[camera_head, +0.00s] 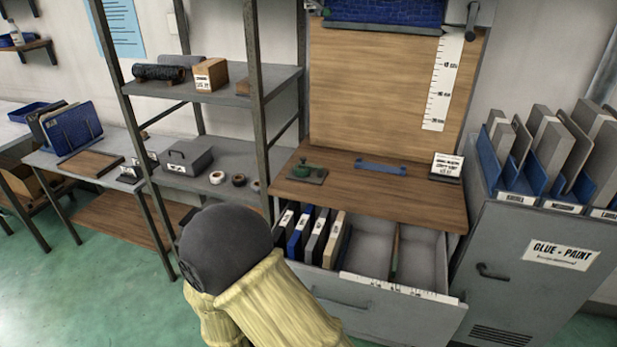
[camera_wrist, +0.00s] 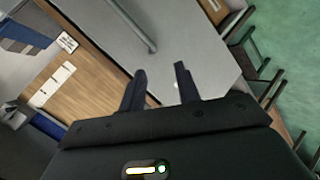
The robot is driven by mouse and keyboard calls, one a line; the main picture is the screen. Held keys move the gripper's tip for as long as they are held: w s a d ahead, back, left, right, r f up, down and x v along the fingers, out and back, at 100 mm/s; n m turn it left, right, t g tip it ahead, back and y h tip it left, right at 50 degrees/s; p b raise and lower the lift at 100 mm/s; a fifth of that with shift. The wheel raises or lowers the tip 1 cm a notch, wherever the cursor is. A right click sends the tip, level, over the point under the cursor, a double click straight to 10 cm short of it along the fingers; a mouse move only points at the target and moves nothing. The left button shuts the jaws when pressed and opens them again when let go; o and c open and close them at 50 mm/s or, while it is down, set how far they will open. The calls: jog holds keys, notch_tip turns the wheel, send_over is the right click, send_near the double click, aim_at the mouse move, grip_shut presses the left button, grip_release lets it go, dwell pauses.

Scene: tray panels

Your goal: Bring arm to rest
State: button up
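My gripper (camera_wrist: 160,68) shows in the wrist view, with its two dark fingers apart and nothing held between them. It is not visible in the head view. There, my arm, with a dark rounded joint and a yellow sleeve, rises at the lower middle. It covers part of the shelf rack and the left front of the open drawer. In the wrist view a grey surface lies beyond the fingers, with a wooden board to the left. How far they are from the fingers I cannot tell.
The drawer (camera_head: 428,320) stands open below the wooden worktop (camera_head: 395,195), with several upright panels in its left part. A metal shelf rack (camera_head: 265,95) stands left of it. A grey cabinet (camera_head: 525,255) stands right. Green floor is clear at lower left.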

jog(key=w+d+r+m+g+y+p, duration=0.35)
jog(key=d+r+y, duration=0.2)
jog(key=r, duration=0.55)
jog(key=s+d+r+m+g+p, duration=0.1)
jog(key=s+d+r+m+g, duration=0.1)
jog(key=s+d+r, duration=0.2)
jog(key=s+d+r+m+g+p, duration=0.1)
jog(key=s+d+r, duration=0.4)
jog(key=d, duration=0.6)
jog(key=shift+s+m+g+p, duration=0.35)
jog(key=shift+s+g+p, duration=0.1)
jog(key=shift+s, duration=0.35)
